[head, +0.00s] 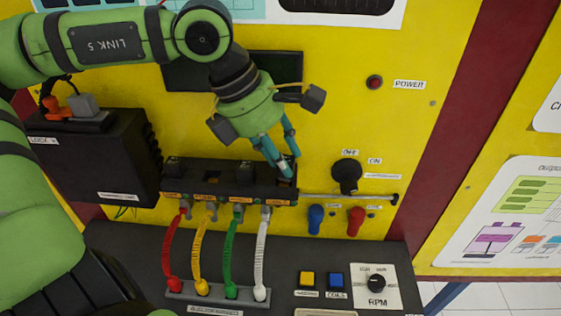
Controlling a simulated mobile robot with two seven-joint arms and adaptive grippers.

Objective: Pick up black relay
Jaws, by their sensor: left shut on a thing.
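A black relay holder (228,194) with orange-labelled slots is fixed low on the yellow panel. My left gripper (288,168) points down at its rightmost slot. Its teal fingers are shut on a black relay (286,182), which is mostly hidden by the fingertips and dark against the holder. I cannot tell whether the relay is seated or lifted slightly. Other dark relay shapes show in the holder to the left. My right gripper is not in view.
Red, yellow, green and white cables (261,255) loop below the holder. A thin rod (350,197) sticks out to its right, below a black knob (346,173). A black box (95,155) stands at left.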

